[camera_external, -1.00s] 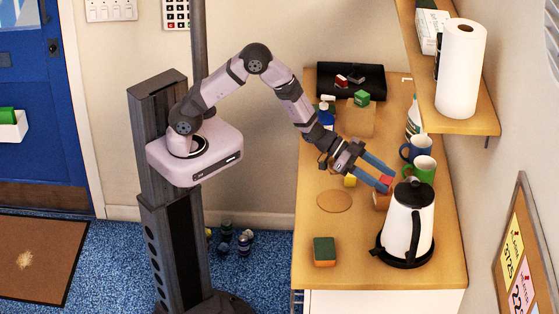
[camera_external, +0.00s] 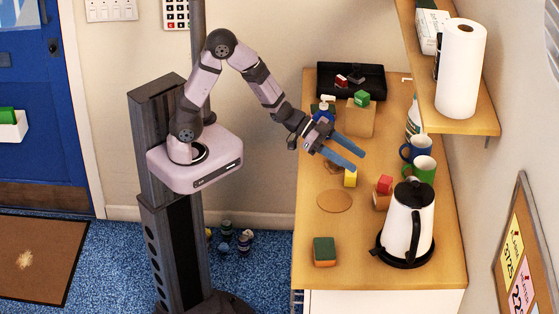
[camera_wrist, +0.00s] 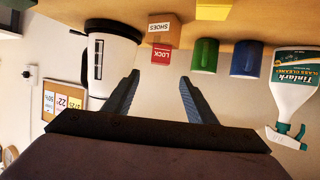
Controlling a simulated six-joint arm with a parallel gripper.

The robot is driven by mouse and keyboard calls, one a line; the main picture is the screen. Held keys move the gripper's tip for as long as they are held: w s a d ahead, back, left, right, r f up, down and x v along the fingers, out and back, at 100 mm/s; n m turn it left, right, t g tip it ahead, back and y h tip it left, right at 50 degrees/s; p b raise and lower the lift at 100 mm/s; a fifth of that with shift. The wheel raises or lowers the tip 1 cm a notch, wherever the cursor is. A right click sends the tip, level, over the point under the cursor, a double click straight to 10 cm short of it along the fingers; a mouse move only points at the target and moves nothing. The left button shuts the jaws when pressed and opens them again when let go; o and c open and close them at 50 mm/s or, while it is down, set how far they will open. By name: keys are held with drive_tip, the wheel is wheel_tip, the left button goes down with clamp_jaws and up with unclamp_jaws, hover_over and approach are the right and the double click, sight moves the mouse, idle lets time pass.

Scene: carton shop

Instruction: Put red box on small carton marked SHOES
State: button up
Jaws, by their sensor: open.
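The red box (camera_external: 385,184) sits on top of the small brown carton (camera_external: 381,201), beside the kettle. In the wrist view, which is upside down, the red box (camera_wrist: 161,54) reads LOCK and rests against the top of the carton marked SHOES (camera_wrist: 163,30). My gripper (camera_external: 358,162) is open and empty, up and to the left of the red box and apart from it. In the wrist view the gripper's fingers (camera_wrist: 159,77) are spread, with nothing between them.
A white kettle (camera_external: 406,222) stands just right of the carton. Green (camera_external: 423,171) and blue (camera_external: 413,147) mugs are behind it. A yellow block (camera_external: 350,178) is below the fingers. A spray bottle (camera_wrist: 295,85) stands at right in the wrist view. The front-left counter has free room.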

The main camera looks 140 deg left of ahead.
drive_tip(key=shift+d, duration=0.1)
drive_tip(key=d+f+g, duration=0.2)
drive_tip(key=d, duration=0.2)
drive_tip(key=d+f+m+g+h, duration=0.1)
drive_tip(key=d+f, duration=0.1)
drive_tip(key=d, duration=0.3)
drive_tip(key=d+f+g, duration=0.2)
drive_tip(key=d, duration=0.2)
drive_tip(key=shift+s+d+g+h, duration=0.3)
drive_tip(key=shift+s+d, duration=0.05)
drive_tip(key=s+d+f+m+g+h, duration=0.2)
drive_tip(key=s+d+g, duration=0.5)
drive_tip(key=s+d, duration=0.8)
drive_tip(key=d+m+h, duration=0.1)
drive_tip(key=d, duration=0.3)
drive_tip(key=shift+f, duration=0.2)
drive_tip(key=shift+d, duration=0.1)
